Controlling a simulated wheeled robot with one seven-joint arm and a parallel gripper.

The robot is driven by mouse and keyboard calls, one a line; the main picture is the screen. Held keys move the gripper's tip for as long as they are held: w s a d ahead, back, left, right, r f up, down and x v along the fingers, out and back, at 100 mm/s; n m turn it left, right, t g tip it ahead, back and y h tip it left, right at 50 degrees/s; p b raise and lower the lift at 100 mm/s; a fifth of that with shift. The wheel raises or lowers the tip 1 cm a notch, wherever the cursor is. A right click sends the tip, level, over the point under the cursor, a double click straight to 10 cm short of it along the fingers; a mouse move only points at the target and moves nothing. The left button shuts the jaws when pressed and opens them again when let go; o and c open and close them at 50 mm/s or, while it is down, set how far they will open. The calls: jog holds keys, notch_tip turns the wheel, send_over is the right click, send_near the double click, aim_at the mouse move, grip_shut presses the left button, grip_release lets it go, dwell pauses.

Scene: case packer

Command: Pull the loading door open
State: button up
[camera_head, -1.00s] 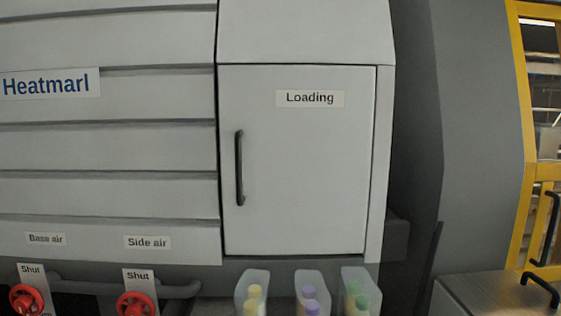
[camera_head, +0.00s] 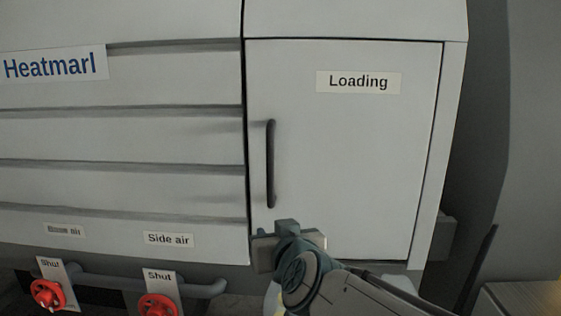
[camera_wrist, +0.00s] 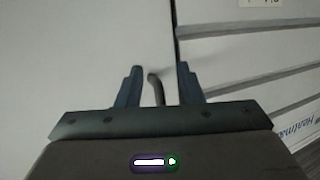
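The loading door (camera_head: 350,150) is a pale grey panel labelled "Loading" and looks closed in its frame. Its dark vertical bar handle (camera_head: 270,165) is near the door's left edge. My gripper (camera_head: 287,226) is in front of the door's lower left, just below and right of the handle in the head view. In the wrist view my gripper (camera_wrist: 160,76) is open, with its two fingers apart. The handle (camera_wrist: 157,90) shows between the fingers there, partly hidden by the gripper body. No contact with it is visible.
Red valve wheels (camera_head: 47,294) and (camera_head: 158,305) marked "Shut" sit low on the left, beside a grey pipe (camera_head: 205,289). Slatted panels (camera_head: 120,135) lie left of the door. A grey surface (camera_head: 520,300) is at the lower right. Space before the door's upper part is clear.

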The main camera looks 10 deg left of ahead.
aim_at(269, 169)
jog(key=shift+s+a+r+m+t+h+p, duration=0.45)
jog(key=shift+s+a+r+m+t+h, duration=0.8)
jog(key=shift+r+h, duration=1.15)
jog(key=shift+s+a+r+m+t+h+p, duration=0.7)
jog(key=shift+s+r+m+h, duration=1)
jog(key=shift+r, duration=1.15)
jog(key=w, duration=0.4)
jog(key=w+d+p, duration=0.1)
jog(key=w, duration=0.3)
jog(key=w+d, duration=0.1)
jog(key=w, duration=0.3)
jog(key=shift+w, duration=0.25)
grip_shut()
